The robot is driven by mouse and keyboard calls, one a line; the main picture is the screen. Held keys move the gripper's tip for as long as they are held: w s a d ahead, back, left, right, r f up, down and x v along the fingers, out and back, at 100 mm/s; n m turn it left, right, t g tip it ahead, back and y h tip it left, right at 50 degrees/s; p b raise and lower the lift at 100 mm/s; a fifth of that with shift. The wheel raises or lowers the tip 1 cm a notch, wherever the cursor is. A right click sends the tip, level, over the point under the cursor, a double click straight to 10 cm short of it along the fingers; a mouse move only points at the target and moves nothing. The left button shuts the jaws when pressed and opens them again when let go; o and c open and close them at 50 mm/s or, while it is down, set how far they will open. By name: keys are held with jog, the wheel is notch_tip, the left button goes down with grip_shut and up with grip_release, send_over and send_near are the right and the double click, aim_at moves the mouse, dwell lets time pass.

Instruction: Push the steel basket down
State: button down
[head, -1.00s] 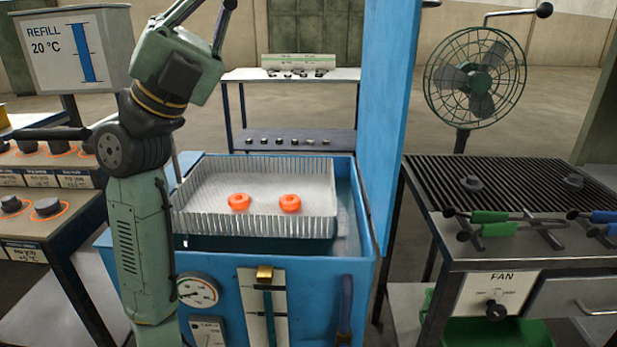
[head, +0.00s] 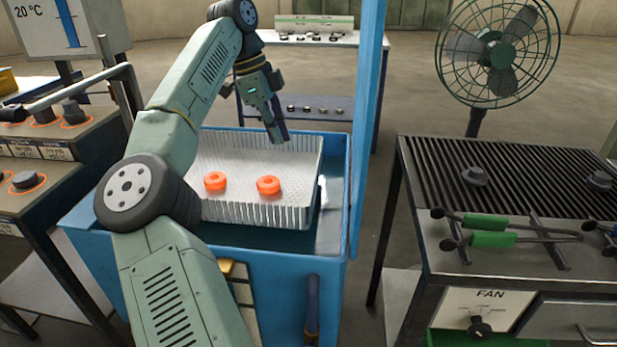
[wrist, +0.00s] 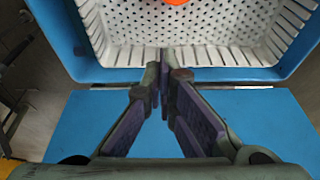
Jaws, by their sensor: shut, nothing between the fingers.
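The steel basket (head: 293,165) is a pale, perforated tray with ribbed sides. It sits inside the blue tank (head: 337,232), its rim near the tank's top edge. Two orange rings lie in it, a left one (head: 215,181) and a right one (head: 268,185). My gripper (head: 280,138) is shut and empty, pointing down over the far right part of the basket in the head view. In the wrist view my gripper (wrist: 164,55) shows its closed fingertips by the basket's near edge (wrist: 190,54). Whether the fingers touch the basket cannot be told.
The blue upright panel (head: 368,120) rises at the tank's right. A grill table (head: 500,180) with green-handled tongs (head: 490,239) and a fan (head: 497,48) stand farther right. A control bench (head: 45,135) is at left, a low shelf table (head: 320,40) behind.

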send_near(296, 198)
jog(key=x, duration=0.5)
jog(key=shift+w+d+p, duration=0.1)
jog(key=shift+d+p, duration=0.1)
jog(key=shift+p, duration=0.2)
jog(key=shift+f, duration=0.65)
